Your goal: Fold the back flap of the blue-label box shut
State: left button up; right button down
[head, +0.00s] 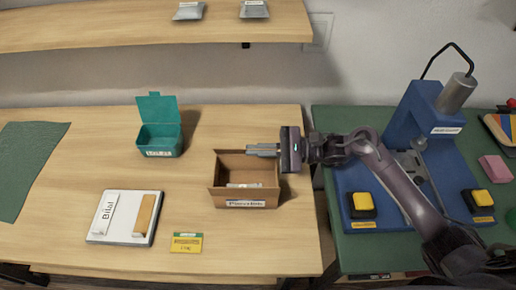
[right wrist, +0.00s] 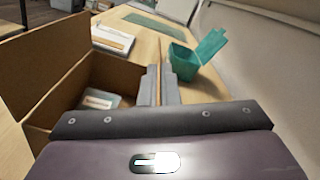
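The open cardboard box (head: 217,187) with a blue-edged label (head: 245,204) on its front stands near the right end of the wooden table. A small pale item (head: 244,186) lies inside it. My right gripper (head: 250,150) reaches in from the right at the box's back edge. In the right wrist view, its two fingers (right wrist: 158,90) are close together with a thin brown strip of cardboard between them, seen edge-on, which looks like the back flap (right wrist: 158,62). The gripper hides part of the box's back right. My left gripper is not in view.
A teal open-lidded box (head: 160,138) stands behind and left of the cardboard box. A white tray (head: 122,236) and a yellow card (head: 186,243) lie at the front. A blue press (head: 420,150) stands on the green table at right. A shelf (head: 120,30) runs above.

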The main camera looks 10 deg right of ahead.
jog(key=shift+s+n+p, duration=0.2)
jog(key=shift+n+p, duration=0.4)
jog(key=shift+p, duration=0.1)
jog(key=shift+s+a+f+n+p, duration=0.1)
jog(key=shift+s+f+n+p, duration=0.3)
jog(key=shift+n, duration=0.55)
jog(key=shift+s+a+f+n+p, duration=0.1)
jog(key=shift+s+f+n+p, duration=0.1)
jog(key=shift+n+p, duration=0.6)
jog(key=shift+s+f+n+p, duration=0.2)
jog(key=shift+s+f+n, duration=0.1)
jog(key=shift+n, duration=0.85)
jog(key=c, duration=1.6)
grip_release()
jog(key=shift+c, duration=0.2)
jog(key=shift+f, duration=0.1)
